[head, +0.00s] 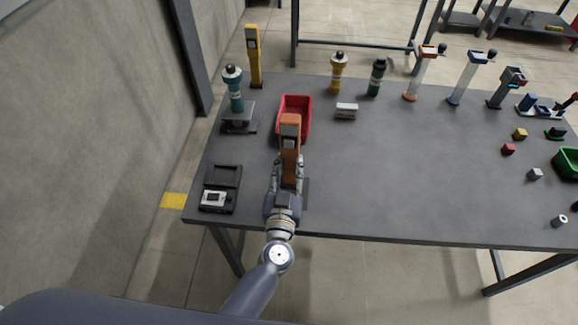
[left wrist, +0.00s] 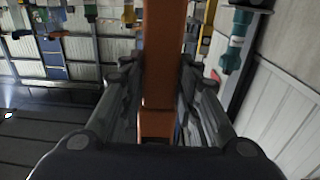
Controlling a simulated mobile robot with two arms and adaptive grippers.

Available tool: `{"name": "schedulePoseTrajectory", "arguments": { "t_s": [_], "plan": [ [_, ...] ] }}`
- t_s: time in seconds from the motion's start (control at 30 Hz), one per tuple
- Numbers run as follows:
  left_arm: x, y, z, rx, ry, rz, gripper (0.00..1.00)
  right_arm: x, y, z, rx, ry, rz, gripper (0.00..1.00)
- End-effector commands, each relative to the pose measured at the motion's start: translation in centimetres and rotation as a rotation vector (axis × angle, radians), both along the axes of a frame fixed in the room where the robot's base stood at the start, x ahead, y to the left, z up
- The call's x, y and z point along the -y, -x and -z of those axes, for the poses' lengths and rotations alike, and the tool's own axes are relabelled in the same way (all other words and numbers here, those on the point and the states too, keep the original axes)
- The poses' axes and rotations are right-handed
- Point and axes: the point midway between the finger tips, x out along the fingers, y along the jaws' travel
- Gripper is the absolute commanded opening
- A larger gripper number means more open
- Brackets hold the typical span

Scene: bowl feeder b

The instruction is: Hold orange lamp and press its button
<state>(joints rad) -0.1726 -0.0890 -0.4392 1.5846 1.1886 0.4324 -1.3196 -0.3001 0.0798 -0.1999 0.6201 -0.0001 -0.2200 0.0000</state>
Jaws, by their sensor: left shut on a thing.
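The orange lamp (head: 290,150) stands upright near the front left of the table, a tall orange body with a paler top. My left gripper (head: 288,178) is shut on its lower body. In the left wrist view the orange lamp (left wrist: 163,65) runs up between the two dark fingers of my left gripper (left wrist: 160,100). A button on the lamp cannot be made out. My right gripper is in neither view.
A red bin (head: 305,108) sits just behind the lamp. A teal bottle-like thing (head: 234,90) and a yellow lamp (head: 254,55) stand at the back left. A black device (head: 220,180) lies at the front left. The table's middle (head: 420,170) is clear.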

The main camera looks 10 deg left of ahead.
Motion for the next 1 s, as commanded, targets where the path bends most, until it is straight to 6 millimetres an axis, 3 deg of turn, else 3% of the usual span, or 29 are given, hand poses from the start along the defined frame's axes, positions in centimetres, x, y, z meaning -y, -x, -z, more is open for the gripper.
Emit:
{"name": "schedulePoseTrajectory", "arguments": {
  "t_s": [1.0],
  "plan": [
    [0.0, 0.0, 3.1, 0.002, -0.001, -0.001, 0.00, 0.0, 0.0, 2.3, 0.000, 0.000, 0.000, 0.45]
  ]
}}
